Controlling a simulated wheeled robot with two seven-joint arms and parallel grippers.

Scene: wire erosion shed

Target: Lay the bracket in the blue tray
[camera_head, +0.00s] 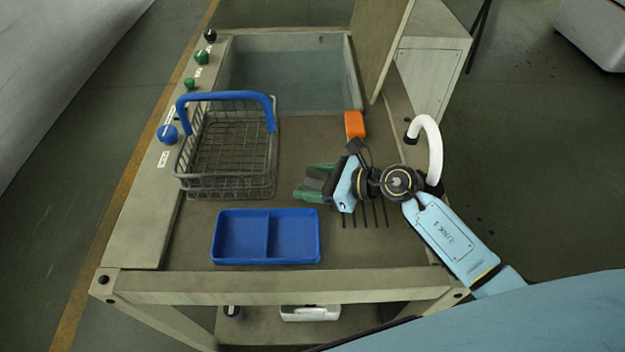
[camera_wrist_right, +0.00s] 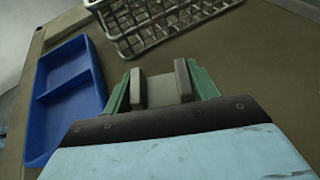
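The blue tray (camera_head: 267,261) lies on the bench near its front edge, with a divider making two empty compartments. It also shows at the left of the right wrist view (camera_wrist_right: 42,155). My right gripper (camera_head: 308,185) is above the bench, to the right of the tray and slightly behind it. In the right wrist view its green fingers with grey pads (camera_wrist_right: 163,85) are shut on a small greyish piece, which looks like the bracket (camera_wrist_right: 161,90). The fingers mostly hide the piece in the head view. My left gripper is not in view.
A wire basket (camera_head: 225,188) with a blue handle stands behind the tray. An orange block (camera_head: 354,124) lies behind my right gripper. A sunken basin (camera_head: 290,80) is at the back, with an upright panel (camera_head: 380,45) beside it. Knobs line the left rail.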

